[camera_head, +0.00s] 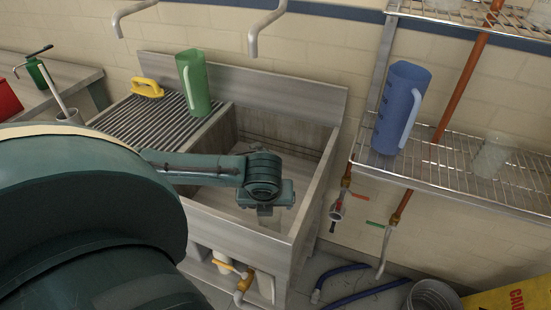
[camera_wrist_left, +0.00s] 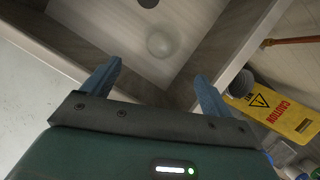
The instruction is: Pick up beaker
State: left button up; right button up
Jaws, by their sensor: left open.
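A round, clear glass vessel, likely the beaker (camera_wrist_left: 159,44), stands on the sink floor in the left wrist view, ahead of my fingers and apart from them. In the head view a pale, see-through shape shows below my gripper, partly hidden by it. My left gripper (camera_head: 273,203) hangs over the sink basin (camera_head: 313,196). In the left wrist view its two blue fingers (camera_wrist_left: 154,78) are spread wide with nothing between them. My right gripper is in neither view.
A green jug (camera_head: 194,85) and yellow brush (camera_head: 147,88) are on the ribbed drainboard (camera_head: 150,118). A blue jug (camera_head: 398,108) and a clear vessel (camera_head: 491,156) stand on the wire shelf (camera_head: 450,170). The sink's walls surround my gripper. Two taps (camera_head: 266,27) hang above.

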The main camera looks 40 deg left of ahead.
pick_arm(q)
jog(key=x, duration=1.1)
jog(key=shift+w+f, duration=0.15)
jog(key=shift+w, duration=0.15)
jog(key=shift+c, duration=0.5)
jog(key=c, duration=1.2)
